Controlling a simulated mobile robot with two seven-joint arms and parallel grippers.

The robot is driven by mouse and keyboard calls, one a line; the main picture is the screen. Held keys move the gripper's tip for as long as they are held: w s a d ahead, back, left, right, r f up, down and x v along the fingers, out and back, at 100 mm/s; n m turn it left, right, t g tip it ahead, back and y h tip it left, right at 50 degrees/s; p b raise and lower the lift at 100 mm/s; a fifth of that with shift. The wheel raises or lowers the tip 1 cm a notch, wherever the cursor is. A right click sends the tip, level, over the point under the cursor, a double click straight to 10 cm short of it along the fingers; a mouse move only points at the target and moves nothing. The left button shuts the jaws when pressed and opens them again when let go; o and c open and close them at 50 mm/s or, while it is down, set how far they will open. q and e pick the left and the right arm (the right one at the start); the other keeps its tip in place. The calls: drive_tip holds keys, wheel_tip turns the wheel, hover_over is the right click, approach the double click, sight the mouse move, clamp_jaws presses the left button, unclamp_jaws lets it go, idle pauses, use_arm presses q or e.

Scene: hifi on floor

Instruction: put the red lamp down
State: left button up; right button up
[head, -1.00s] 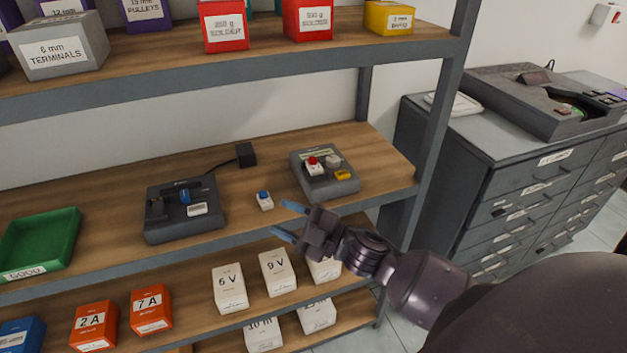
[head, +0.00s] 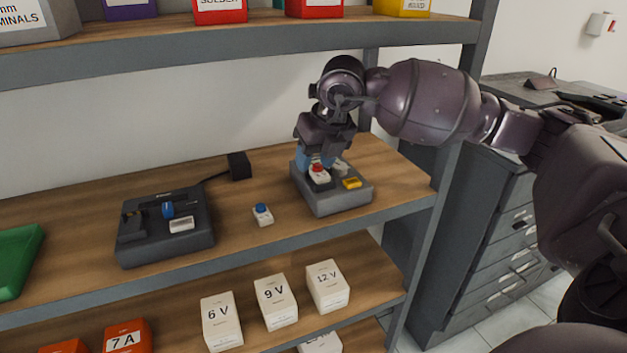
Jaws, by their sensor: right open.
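The red lamp (head: 318,174), a small white block with a red top, sits on the grey device box (head: 335,200) at the right end of the middle shelf. My right gripper (head: 314,160) points down over it from behind, with its blue fingers open. The fingers are close to the lamp and partly hidden around it; I cannot tell whether they touch it. A similar blue lamp (head: 263,214) stands on the bare shelf to the left of the box. My left gripper is out of view.
A dark tester device (head: 165,225) with a cable to a black plug block (head: 239,166) stands to the left. A green tray (head: 18,262) is at the far left. White voltage boxes (head: 222,322) are on the shelf below. The upper shelf edge (head: 230,48) hangs above.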

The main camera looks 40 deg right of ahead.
sight(318, 166)
drive_tip(key=d, duration=0.1)
drive_tip(key=r+h, duration=0.1)
drive_tip(key=w+d, duration=0.1)
drive_tip(key=shift+d+r+m+h, duration=0.25)
drive_tip(key=shift+d+m+h, duration=0.05)
drive_tip(key=shift+d+h, duration=0.1)
drive_tip(key=shift+d, duration=0.1)
drive_tip(key=b+x, duration=0.1)
drive_tip(key=x, duration=0.6)
drive_tip(key=shift+w+r+b, duration=0.1)
drive_tip(key=shift+w+b, duration=0.05)
drive_tip(key=shift+b, duration=0.2)
drive_tip(key=shift+w, duration=0.1)
drive_tip(key=c, duration=0.6)
drive_tip(key=shift+c, duration=0.7)
drive_tip(key=shift+r, duration=0.45)
wheel_tip(318, 166, up, 3)
drive_tip(key=shift+r+p, duration=0.1)
drive_tip(key=shift+p, duration=0.2)
use_arm(q)
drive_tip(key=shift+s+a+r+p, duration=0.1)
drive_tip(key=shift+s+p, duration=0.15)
drive_tip(key=shift+p, duration=1)
use_arm(e)
drive_tip(key=s+a, duration=0.4)
drive_tip(key=s, duration=1.3)
drive_tip(key=shift+s+a+f, duration=0.2)
drive_tip(key=shift+s+f, duration=0.1)
